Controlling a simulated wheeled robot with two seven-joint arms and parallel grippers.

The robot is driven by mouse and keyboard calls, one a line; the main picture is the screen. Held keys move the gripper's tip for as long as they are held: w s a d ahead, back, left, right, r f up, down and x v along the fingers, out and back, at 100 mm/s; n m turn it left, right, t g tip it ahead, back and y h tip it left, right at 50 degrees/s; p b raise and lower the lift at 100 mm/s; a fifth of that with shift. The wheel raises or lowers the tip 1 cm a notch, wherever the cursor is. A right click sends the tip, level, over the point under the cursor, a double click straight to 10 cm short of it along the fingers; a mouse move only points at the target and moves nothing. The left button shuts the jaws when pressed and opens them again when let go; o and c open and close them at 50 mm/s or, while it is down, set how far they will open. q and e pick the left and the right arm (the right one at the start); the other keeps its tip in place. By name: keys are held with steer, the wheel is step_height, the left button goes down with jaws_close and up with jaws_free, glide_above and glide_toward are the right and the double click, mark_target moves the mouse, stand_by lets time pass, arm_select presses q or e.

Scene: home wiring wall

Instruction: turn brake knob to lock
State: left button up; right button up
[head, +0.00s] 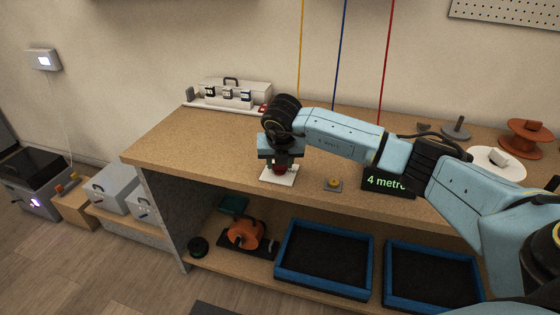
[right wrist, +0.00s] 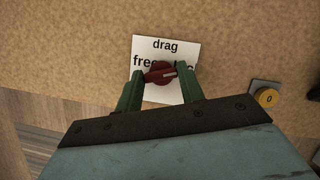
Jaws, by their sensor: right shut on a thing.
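My right gripper (right wrist: 160,76) is shut on the knob, with one green finger on each side. In the head view my right gripper (head: 280,165) points down over the white plate (head: 279,180) on the bench, and the knob is mostly hidden under it. My left gripper is not in view.
A yellow button (right wrist: 267,97) marked 0 is right of the plate. A dark "4 metre" display (head: 387,181) stands further right. A case with breakers (head: 235,93) is at the back left. Blue trays (head: 323,260) sit on the lower shelf.

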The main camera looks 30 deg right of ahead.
steer(key=o, duration=1)
steer(key=shift+r, duration=0.1)
steer(key=shift+s+r, duration=0.1)
steer(key=shift+r, duration=0.15)
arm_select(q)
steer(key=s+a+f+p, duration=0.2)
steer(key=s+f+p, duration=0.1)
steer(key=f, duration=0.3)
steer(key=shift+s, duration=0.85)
arm_select(e)
steer(key=v, duration=1.2)
steer(key=shift+r, duration=0.3)
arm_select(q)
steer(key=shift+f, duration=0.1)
arm_select(e)
steer(key=shift+s+a+f, duration=0.1)
steer(key=shift+a, duration=0.1)
